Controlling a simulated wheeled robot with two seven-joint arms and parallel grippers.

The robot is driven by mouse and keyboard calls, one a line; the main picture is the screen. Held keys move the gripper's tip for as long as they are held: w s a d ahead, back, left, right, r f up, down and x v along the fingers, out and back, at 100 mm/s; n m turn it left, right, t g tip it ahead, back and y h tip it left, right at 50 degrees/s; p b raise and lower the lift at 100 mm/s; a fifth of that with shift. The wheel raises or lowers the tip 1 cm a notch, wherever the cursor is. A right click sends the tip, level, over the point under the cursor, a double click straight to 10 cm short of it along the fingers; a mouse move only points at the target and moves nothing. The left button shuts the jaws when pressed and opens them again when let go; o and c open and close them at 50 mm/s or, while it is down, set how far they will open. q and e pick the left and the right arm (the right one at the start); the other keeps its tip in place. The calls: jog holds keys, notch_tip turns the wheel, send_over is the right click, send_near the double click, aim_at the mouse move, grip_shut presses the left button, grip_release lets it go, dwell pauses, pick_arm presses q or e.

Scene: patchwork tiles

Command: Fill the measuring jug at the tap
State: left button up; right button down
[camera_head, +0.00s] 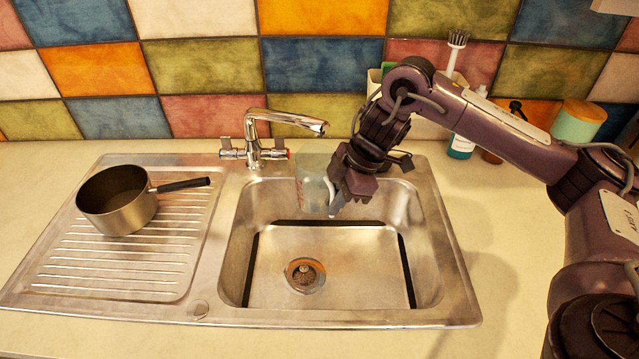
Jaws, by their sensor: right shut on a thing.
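The clear measuring jug (311,187) is upright over the back of the sink basin, below the tap's spout. It is see-through and hard to make out, with faint reddish marks on its side. My right gripper (334,206) comes in from the right and is shut on the jug at its right side, by the handle. The chrome tap (252,143) stands behind the basin, with its spout reaching right above the jug. I cannot make out any water stream or water level. My left gripper is not in view.
The steel sink (330,265) has an empty basin with a drain (305,275). A saucepan (118,205) stands on the left drainboard. A brush (456,45), bottles (466,135) and a lidded jar (577,122) stand behind my right arm. The front counter is clear.

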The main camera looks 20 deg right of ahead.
jog(key=shift+r, duration=0.3)
jog(key=shift+s+a, duration=0.1)
jog(key=shift+a, duration=0.05)
jog(key=s+a+m+t+h, duration=0.1)
jog(key=s+a+m, duration=0.3)
jog(key=s+a, duration=0.1)
jog(key=shift+s+r+m+t, duration=0.3)
jog(key=shift+s+r+m, duration=0.05)
jog(key=shift+s+m, duration=0.05)
dwell(0.7)
